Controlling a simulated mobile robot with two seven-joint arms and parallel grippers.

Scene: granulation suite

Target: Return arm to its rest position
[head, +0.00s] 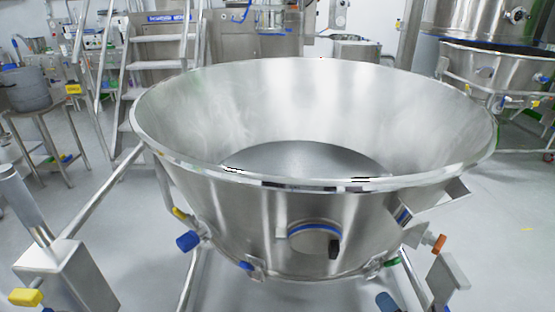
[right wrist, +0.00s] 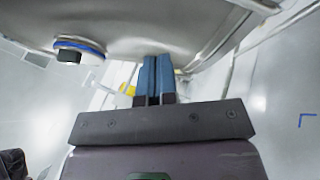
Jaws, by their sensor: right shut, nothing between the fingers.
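My right gripper (right wrist: 157,80) shows in the right wrist view with its two blue fingers together and nothing between them. In the head view, a blue tip of the right gripper (head: 388,302) shows at the bottom edge, low in front of the large steel bowl (head: 310,215). In the wrist view, the bowl's underside (right wrist: 180,28) fills the top, beyond the fingers. Whether the fingers touch it is hard to tell. My left gripper is not in view.
The bowl stands on a tubular frame with a blue-ringed port (head: 315,235) and coloured knobs, including an orange one (head: 439,243). A stepladder (head: 160,65) stands behind it, and a second steel vessel (head: 495,72) at the right. Floor at the right (head: 500,225) is clear.

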